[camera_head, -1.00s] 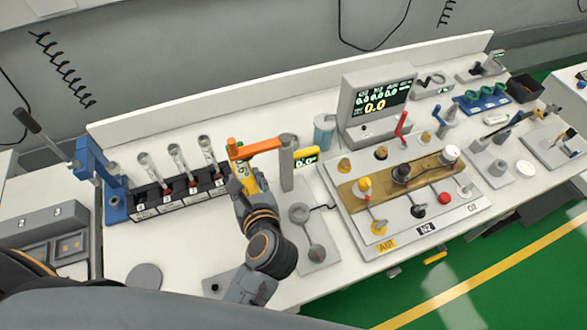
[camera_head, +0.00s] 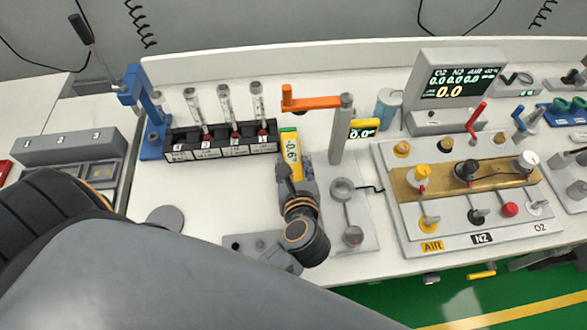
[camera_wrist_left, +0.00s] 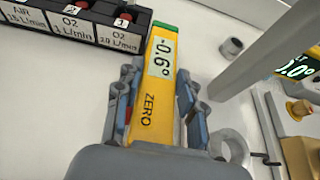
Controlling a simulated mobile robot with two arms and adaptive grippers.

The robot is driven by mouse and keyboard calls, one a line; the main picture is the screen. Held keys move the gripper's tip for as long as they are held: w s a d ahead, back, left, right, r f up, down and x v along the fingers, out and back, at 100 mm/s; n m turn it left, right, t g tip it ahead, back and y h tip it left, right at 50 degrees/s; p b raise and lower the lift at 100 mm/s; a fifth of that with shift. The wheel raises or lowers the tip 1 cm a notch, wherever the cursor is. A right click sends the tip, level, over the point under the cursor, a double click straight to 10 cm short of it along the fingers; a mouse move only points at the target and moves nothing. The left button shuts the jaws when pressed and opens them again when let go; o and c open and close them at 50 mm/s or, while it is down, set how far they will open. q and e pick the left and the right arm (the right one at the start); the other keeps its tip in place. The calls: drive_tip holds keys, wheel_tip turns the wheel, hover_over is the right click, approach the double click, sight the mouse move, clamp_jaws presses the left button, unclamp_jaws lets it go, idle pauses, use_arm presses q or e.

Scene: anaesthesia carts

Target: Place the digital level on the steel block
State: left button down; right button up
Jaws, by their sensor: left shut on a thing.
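The digital level (camera_head: 290,150) is a yellow bar with a display reading -0.6°. My left gripper (camera_head: 296,178) is shut on it, with the fingers along its two long sides. In the left wrist view the level (camera_wrist_left: 154,95) points away between the fingers (camera_wrist_left: 155,110), and its ZERO label shows. A low grey block (camera_head: 238,243) with a dark hole lies near the table's front edge, partly behind my left arm. I cannot tell for sure whether it is the steel block. My right gripper is not in view.
A black rack (camera_head: 222,145) with several flow tubes stands left of the level. A grey post (camera_head: 342,135) with an orange arm (camera_head: 312,103) and a yellow gauge (camera_head: 364,130) stands to its right. A valve panel (camera_head: 400,205) lies further right. The white table (camera_head: 215,195) is bare in front of the rack.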

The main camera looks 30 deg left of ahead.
use_arm(q)
drive_tip(key=c, duration=1.2)
unclamp_jaws()
drive_tip(key=o, duration=0.4)
